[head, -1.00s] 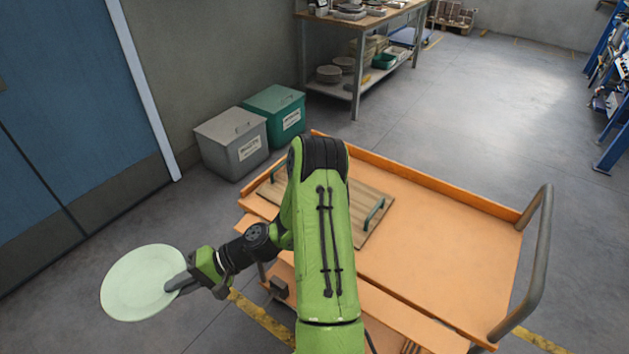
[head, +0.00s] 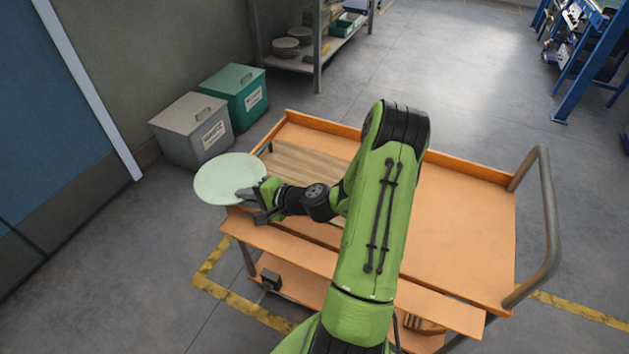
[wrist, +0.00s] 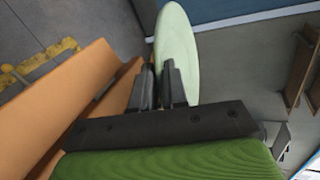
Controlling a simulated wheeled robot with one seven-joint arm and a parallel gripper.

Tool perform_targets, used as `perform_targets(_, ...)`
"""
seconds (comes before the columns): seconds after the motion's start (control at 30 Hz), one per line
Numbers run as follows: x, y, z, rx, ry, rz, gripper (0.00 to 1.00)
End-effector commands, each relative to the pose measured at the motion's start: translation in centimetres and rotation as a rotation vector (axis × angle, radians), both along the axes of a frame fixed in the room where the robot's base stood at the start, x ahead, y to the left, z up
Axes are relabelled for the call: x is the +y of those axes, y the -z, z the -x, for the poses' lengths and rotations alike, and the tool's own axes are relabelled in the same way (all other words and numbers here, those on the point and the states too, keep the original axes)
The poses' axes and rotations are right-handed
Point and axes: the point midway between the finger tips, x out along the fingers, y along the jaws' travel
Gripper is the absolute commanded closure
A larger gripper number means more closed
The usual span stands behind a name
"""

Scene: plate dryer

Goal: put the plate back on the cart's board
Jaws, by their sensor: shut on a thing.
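The pale green plate (head: 229,179) is held by its near edge in my gripper (head: 252,192), roughly flat in the head view. It appears beside the left end of the orange cart (head: 470,225), with its right part overlapping the cart's left corner in the picture. In the wrist view my gripper (wrist: 161,85) is shut on the plate (wrist: 175,45), which extends away from the fingertips. The slatted wooden board (head: 305,161) lies on the cart top at the left. My arm hides much of the board and its right handle.
A grey bin (head: 193,130) and a green bin (head: 235,92) stand on the floor behind the cart's left end. A metal rail handle (head: 548,220) rises at the cart's right. The cart top right of my arm is bare.

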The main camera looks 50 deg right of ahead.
Motion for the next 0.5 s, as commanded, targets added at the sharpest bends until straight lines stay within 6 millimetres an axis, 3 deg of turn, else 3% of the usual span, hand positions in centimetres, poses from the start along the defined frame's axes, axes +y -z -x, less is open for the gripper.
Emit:
perform_targets(0.1,-5.2,0.1,1.0,-0.001,0.207,0.004,1.00)
perform_targets(0.3,-12.7,-0.7,3.9,-0.006,0.523,0.007,1.00)
perform_targets(0.5,-16.3,-1.5,6.0,-0.020,0.688,0.004,1.00)
